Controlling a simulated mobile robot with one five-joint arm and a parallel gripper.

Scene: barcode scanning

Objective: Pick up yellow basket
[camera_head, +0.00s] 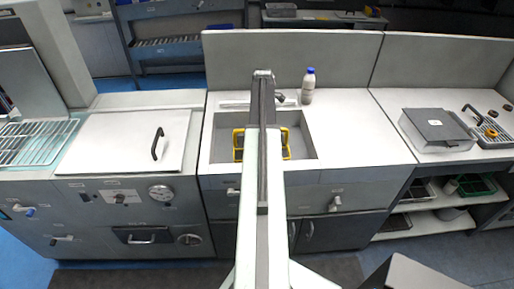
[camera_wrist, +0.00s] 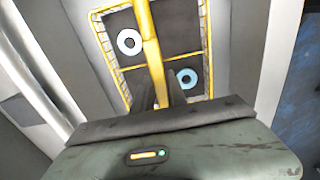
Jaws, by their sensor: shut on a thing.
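The yellow basket (camera_head: 287,153) sits in the sink basin in the head view, with its middle hidden behind my arm. In the wrist view the yellow basket (camera_wrist: 208,45) fills the upper middle, with a yellow handle bar running across its centre. My gripper (camera_wrist: 158,92) is shut on this bar. The fingers are dark and partly hidden. Inside the basket are dark items, one with a white ring (camera_wrist: 129,42) and one with a blue ring (camera_wrist: 187,79).
The sink (camera_head: 308,146) has walls close around the basket. A bottle with a blue cap (camera_head: 308,86) stands behind it, near a faucet. A grey box (camera_head: 437,130) is on the right counter, and a lidded unit (camera_head: 120,140) is on the left.

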